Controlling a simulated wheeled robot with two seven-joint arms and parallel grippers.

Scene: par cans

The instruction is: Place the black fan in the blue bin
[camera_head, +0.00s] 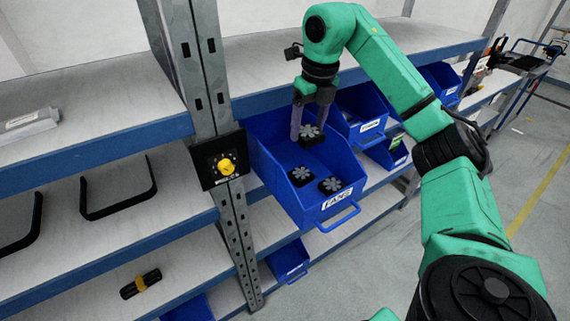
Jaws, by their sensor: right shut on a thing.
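A blue bin (274,187) with a "FANS" label and a front handle sits pulled out on the middle shelf, right of the metal post. Two black fans lie on its floor, one at the left (299,176) and one near the front (330,186). My right gripper (311,122) points down into the back part of the bin and is shut on a third black fan (311,135). I cannot tell whether that fan touches the bin floor. My left gripper is not in view.
The metal post (205,85) carries a black box with a yellow knob (226,167), close left of the bin. More blue bins (365,112) stand to the right. A black and yellow item (140,284) lies on the lower left shelf.

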